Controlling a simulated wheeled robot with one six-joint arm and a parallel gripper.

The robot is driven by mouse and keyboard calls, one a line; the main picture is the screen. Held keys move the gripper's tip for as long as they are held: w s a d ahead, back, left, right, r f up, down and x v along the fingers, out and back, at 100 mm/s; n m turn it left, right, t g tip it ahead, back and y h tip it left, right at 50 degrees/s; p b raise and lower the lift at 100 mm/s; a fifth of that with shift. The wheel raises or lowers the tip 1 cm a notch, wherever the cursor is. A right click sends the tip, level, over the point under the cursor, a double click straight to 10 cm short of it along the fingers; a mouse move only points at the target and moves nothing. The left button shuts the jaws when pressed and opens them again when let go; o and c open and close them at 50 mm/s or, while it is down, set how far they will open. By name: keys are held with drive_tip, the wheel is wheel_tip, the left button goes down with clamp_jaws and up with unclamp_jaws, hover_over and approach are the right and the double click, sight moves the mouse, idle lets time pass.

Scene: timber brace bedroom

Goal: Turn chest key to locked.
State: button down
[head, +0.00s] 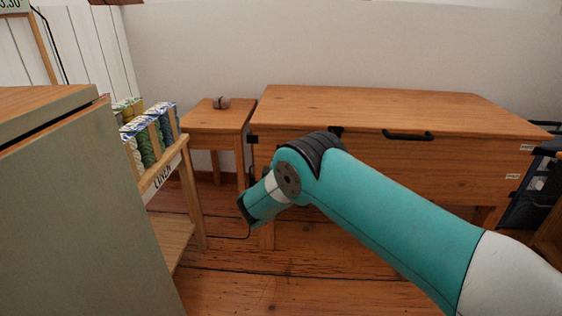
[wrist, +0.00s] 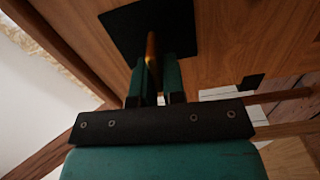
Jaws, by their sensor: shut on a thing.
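The wooden chest (head: 440,160) stands against the wall in the head view, its lid down. In the wrist view a square black lock plate (wrist: 120,22) is on its wooden front. A thin brass-coloured key (wrist: 151,48) stands out from the plate. My gripper (wrist: 157,72) has its two green fingers close together on either side of the key, near the plate, and is shut on it. The key's bow is mostly hidden between the fingers, and I cannot tell its exact turn angle. In the head view my arm hides the gripper, key and lock.
A small wooden side table (head: 205,118) with a small item on it stands left of the chest. A rack (head: 168,165) with rolled goods and a grey-green cabinet (head: 80,210) stand at the left. Wooden floor (head: 225,290) lies open in front.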

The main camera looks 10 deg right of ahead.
drive_tip(key=shift+f+n, duration=0.15)
drive_tip(key=shift+n, duration=0.35)
drive_tip(key=c, duration=1.3)
unclamp_jaws()
drive_tip(key=shift+a, duration=0.1)
drive_tip(key=shift+o, duration=0.2)
drive_tip(key=shift+s, duration=0.15)
drive_tip(key=b+v, duration=1.1)
drive_tip(key=v, duration=0.6)
drive_tip(key=shift+b, duration=0.4)
